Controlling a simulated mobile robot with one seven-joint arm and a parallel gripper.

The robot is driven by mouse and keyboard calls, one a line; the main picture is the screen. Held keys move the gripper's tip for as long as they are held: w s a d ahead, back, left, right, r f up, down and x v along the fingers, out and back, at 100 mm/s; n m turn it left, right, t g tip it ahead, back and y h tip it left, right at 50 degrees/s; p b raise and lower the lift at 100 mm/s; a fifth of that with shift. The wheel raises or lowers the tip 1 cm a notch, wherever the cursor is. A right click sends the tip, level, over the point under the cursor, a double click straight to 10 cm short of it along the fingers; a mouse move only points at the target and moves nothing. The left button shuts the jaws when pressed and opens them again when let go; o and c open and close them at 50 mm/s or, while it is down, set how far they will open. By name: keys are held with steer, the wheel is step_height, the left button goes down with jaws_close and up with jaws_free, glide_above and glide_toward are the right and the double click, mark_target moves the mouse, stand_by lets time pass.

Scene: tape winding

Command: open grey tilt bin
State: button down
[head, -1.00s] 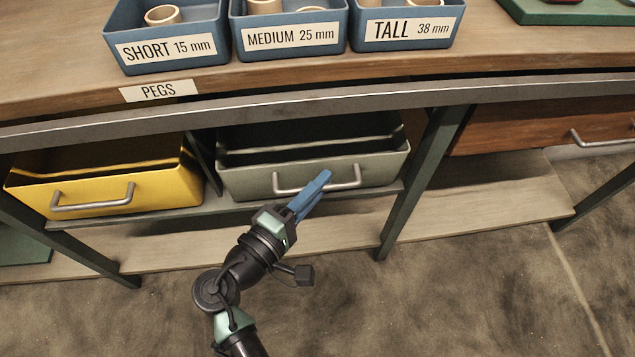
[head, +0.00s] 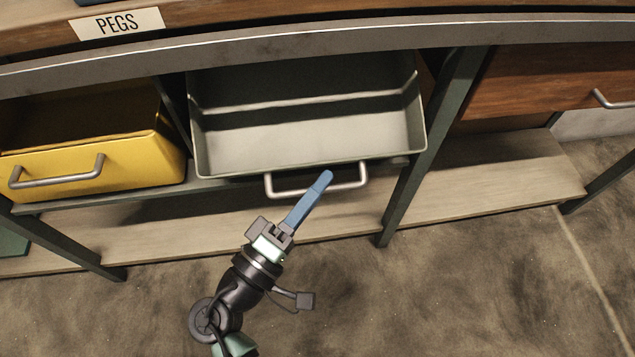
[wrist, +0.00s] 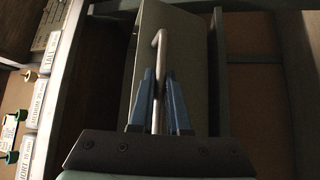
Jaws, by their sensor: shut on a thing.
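The grey tilt bin (head: 300,135) sits under the bench in the head view, tipped forward so that its empty inside shows. Its metal bar handle (head: 348,186) is on the front, low down. My gripper (head: 322,182) has blue fingers and is at the middle of the handle. In the wrist view my gripper (wrist: 160,100) has a finger on each side of the handle (wrist: 157,75), shut on it. The bin's front (wrist: 183,50) shows behind the handle. In the head view the fingers hide a short part of the handle.
A yellow bin (head: 95,160) with its own handle is to the left. A dark green bench leg (head: 435,140) stands close to the right of the grey bin. A wooden drawer (head: 545,75) is further right. A lower shelf (head: 480,200) runs beneath; the floor in front is clear.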

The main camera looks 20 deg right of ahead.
steer(key=c, duration=0.9)
jaws_free()
steer(key=shift+a, duration=0.15)
steer(key=p+v, duration=0.3)
steer(key=v, duration=0.9)
steer(key=shift+s+a+f+p, duration=0.2)
steer(key=shift+a+p, duration=0.1)
